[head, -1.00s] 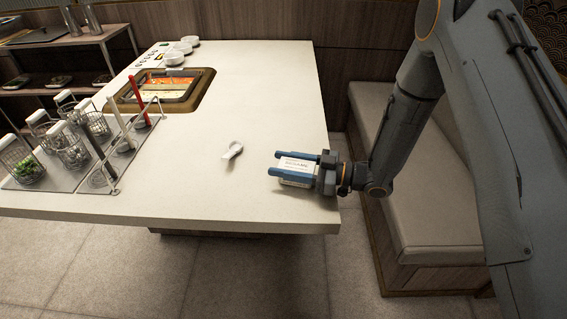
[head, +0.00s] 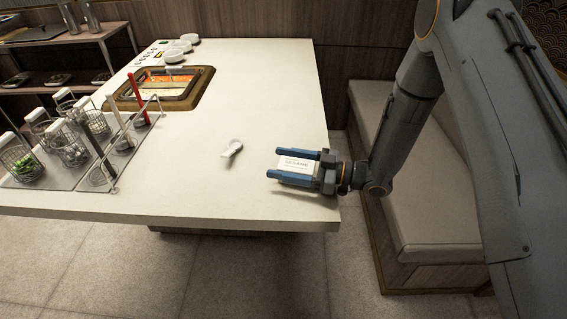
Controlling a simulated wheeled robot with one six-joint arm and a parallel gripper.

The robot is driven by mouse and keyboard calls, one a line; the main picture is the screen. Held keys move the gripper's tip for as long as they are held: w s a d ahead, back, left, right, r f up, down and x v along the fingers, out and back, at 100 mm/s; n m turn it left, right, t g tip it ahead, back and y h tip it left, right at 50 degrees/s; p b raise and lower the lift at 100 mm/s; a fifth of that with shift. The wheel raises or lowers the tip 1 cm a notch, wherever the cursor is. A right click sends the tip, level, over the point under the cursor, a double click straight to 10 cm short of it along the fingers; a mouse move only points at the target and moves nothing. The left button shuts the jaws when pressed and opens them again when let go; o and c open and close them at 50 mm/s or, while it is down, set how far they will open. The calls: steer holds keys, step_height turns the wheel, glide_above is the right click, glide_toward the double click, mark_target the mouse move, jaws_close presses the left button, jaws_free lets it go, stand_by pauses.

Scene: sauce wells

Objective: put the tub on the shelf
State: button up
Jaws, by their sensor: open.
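The tub is a small white box-like container (head: 295,164) with dark print on its label. It is in the head view near the right front corner of the white table. My gripper (head: 273,164) comes from the right, with one blue finger on the far side of the tub and one on the near side. The fingers are open around it, and the near finger hides part of its lower side. I cannot tell whether either finger touches it. A wooden shelf unit (head: 75,40) stands at the back left.
A white spoon (head: 232,149) lies left of my gripper. A pot with divided sauces (head: 165,84) is set in the table (head: 150,205). White bowls (head: 174,56) stand behind it. Wire baskets (head: 22,164) stand at the left. A cushioned bench (head: 430,215) is at the right.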

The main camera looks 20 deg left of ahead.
mark_target(313, 166)
steer(key=shift+o, duration=0.4)
steer(key=d, duration=0.2)
steer(key=d+b, duration=0.1)
steer(key=d, duration=0.2)
steer(key=d+b, duration=0.1)
steer(key=d, duration=0.1)
steer(key=shift+w+d+r, duration=0.1)
steer(key=shift+w+d, duration=0.2)
steer(key=shift+w, duration=0.05)
steer(key=shift+s+d+r+h+p, duration=0.1)
steer(key=shift+d+r+h+p, duration=0.25)
steer(key=shift+p, duration=0.6)
steer(key=p, duration=0.1)
steer(key=r+h+p, duration=0.1)
steer(key=p, duration=0.1)
steer(key=shift+s+d+h, duration=0.2)
steer(key=shift+s+h, duration=0.05)
steer(key=p, duration=0.1)
steer(key=d+h+p, duration=0.1)
steer(key=p, duration=0.1)
steer(key=shift+d+r+h, duration=0.1)
steer(key=shift+r+h, duration=0.15)
steer(key=shift+h, duration=0.05)
steer(key=shift+w+d+f+h+p, duration=0.1)
steer(key=shift+d+h+p, duration=0.25)
steer(key=shift+p, duration=0.1)
steer(key=shift+p+x, duration=1.35)
steer(key=shift+x, duration=2.5)
steer(key=shift+f, duration=0.2)
steer(key=shift+c, duration=0.4)
